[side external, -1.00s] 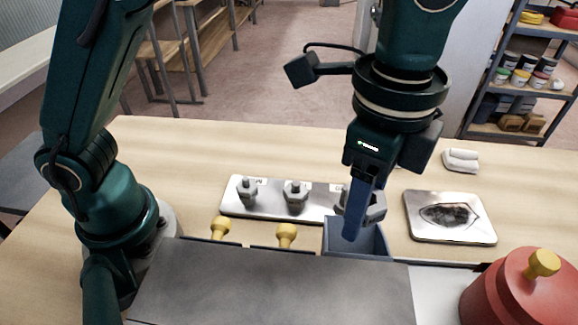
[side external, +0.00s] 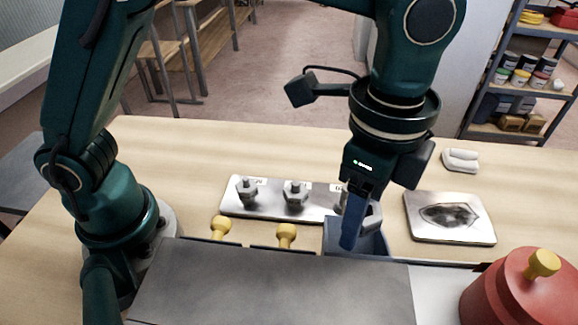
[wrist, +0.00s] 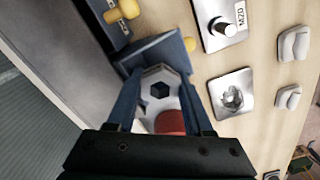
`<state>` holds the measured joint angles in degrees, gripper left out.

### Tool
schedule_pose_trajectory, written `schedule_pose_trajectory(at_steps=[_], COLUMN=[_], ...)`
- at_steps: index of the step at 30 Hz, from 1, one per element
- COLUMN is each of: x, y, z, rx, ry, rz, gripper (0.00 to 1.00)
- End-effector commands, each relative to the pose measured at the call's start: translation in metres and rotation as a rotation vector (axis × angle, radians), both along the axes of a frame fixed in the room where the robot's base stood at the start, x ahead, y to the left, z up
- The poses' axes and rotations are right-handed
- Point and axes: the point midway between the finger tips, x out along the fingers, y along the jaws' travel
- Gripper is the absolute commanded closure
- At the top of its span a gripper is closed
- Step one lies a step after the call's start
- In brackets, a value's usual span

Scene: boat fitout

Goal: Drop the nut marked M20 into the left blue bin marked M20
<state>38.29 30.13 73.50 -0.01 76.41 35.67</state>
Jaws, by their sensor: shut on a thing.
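My gripper (wrist: 165,100) is shut on a grey hex nut (wrist: 150,79) with a dark round hole, held between the blue fingers in the wrist view. In the side view the nut (side external: 373,216) shows partly behind the near finger. No marking on it is readable. The open blue bin (side external: 377,244) is at the near edge of the table, with the fingertips over its opening. In the wrist view the bin wall (wrist: 150,47) is just beyond the nut. I cannot read a label on the bin. Whether the nut is below the rim I cannot tell.
A metal rack (side external: 268,206) with bolts and nuts stands behind the bin; its M20 label (wrist: 240,14) shows in the wrist view. Yellow knobs (side external: 286,235) are left of the bin. A metal plate (side external: 450,218) and a red canister (side external: 520,290) are to the right.

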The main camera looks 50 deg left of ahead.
Motion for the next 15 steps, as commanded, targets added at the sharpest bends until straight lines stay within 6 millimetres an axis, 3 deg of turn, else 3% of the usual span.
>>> schedule_pose_trajectory(at_steps=[14,15], x=[0.0,0.0], y=[0.0,0.0], z=[-0.003,-0.0029], rx=[-0.001,-0.001], ry=[0.0,0.0], rz=[0.0,0.0], gripper=[1.0,0.37])
